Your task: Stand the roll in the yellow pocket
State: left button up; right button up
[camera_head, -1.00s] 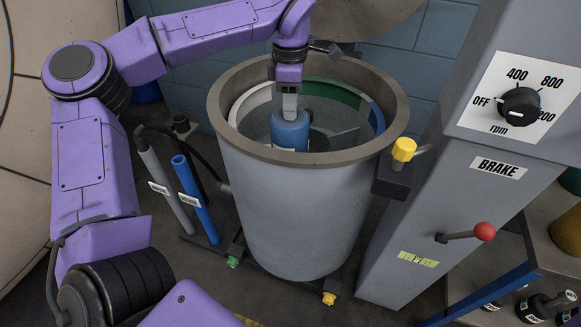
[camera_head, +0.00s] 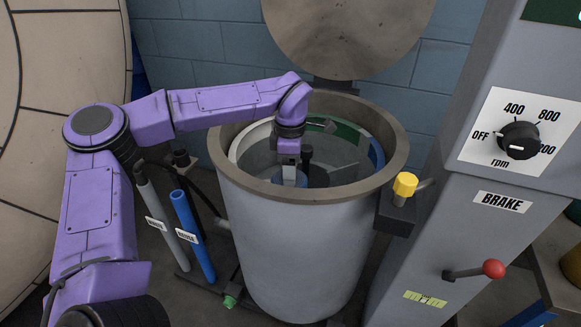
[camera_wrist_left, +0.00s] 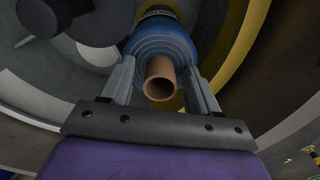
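The roll (camera_head: 301,181) is blue with a brown hollow core. In the head view it is inside the grey drum, low behind the near rim, so only its top shows. In the left wrist view the roll (camera_wrist_left: 160,45) points away from me, with its core end (camera_wrist_left: 159,78) between the fingers. In the head view the near rim hides this pocket.
The drum's rim (camera_head: 391,165) surrounds my left gripper. White (camera_head: 250,140), green (camera_head: 350,134) and blue (camera_head: 376,153) wall sections show inside. A raised round lid (camera_head: 345,35) stands behind. The control column (camera_head: 440,210) with knob and red-tipped brake lever is on the right.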

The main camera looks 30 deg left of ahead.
pick_arm(q)
notch_tip(320, 180, up, 12)
jog(key=p, duration=0.2)
jog(key=shift+r, duration=0.15)
